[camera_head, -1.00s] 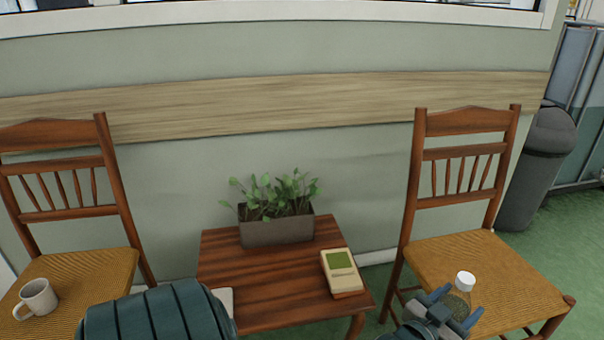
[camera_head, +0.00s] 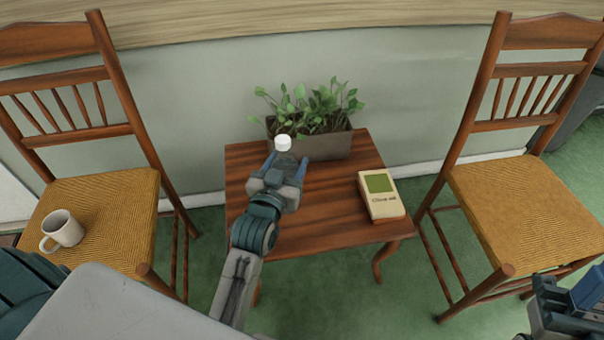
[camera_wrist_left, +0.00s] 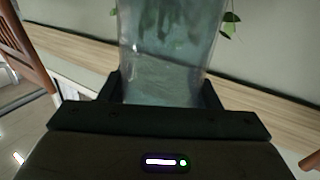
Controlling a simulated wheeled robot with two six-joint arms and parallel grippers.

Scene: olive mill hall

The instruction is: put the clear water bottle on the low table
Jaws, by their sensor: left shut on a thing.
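The clear water bottle has a white cap (camera_head: 283,143) and shows in the head view over the left part of the low table (camera_head: 330,222), in front of the planter. My left gripper (camera_head: 279,172) is shut on the bottle, which looks upright. The gripper and fingers hide the bottle's lower part, so I cannot tell whether its base touches the table. In the left wrist view the clear bottle body (camera_wrist_left: 165,45) stands between the two dark fingers. My right gripper (camera_head: 575,300) is partly cut off at the lower right corner, and its jaws are unclear.
A planter (camera_head: 325,145) with green leaves stands at the table's back. A chair with a mug (camera_head: 62,230) is on the left, and an empty chair (camera_head: 525,205) on the right. The table's middle is bare.

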